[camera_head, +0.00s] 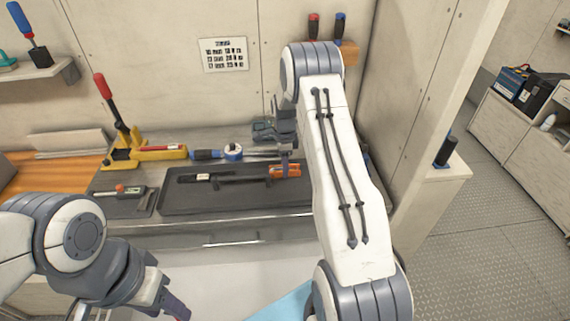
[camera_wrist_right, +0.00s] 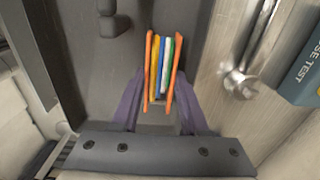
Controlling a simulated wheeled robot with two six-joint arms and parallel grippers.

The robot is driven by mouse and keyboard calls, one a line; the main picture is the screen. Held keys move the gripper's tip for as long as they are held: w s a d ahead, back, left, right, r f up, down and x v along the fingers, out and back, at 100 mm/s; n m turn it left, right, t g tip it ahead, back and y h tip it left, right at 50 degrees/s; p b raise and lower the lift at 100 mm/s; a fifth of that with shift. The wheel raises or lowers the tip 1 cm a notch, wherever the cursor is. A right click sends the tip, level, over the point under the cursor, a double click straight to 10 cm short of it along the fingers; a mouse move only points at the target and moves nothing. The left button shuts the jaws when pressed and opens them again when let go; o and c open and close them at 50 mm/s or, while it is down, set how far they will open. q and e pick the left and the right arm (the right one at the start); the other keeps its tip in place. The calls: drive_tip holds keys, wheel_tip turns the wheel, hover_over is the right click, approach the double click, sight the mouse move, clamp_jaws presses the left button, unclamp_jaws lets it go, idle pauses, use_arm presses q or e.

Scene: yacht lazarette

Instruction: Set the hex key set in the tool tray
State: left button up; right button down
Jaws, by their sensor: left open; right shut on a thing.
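The hex key set (camera_head: 285,171) has an orange holder, and in the right wrist view (camera_wrist_right: 164,65) it shows orange sides with yellow, blue, white and green strips between them. My right gripper (camera_head: 287,158) is shut on it, with purple fingers on both sides (camera_wrist_right: 158,108). The tool tray (camera_head: 195,202) is a wide dark tray on the bench, and its dark floor (camera_wrist_right: 85,75) shows beside the set. The set is over the tray's right part; whether it touches the floor I cannot tell. My left gripper (camera_head: 172,305) is open and empty at the lower left.
A wrench (camera_wrist_right: 245,65) lies beside the tray. The tray's front left is bare.

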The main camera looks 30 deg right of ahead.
drive_tip(key=shift+f, duration=0.15)
drive_tip(key=c, duration=0.7)
unclamp_jaws()
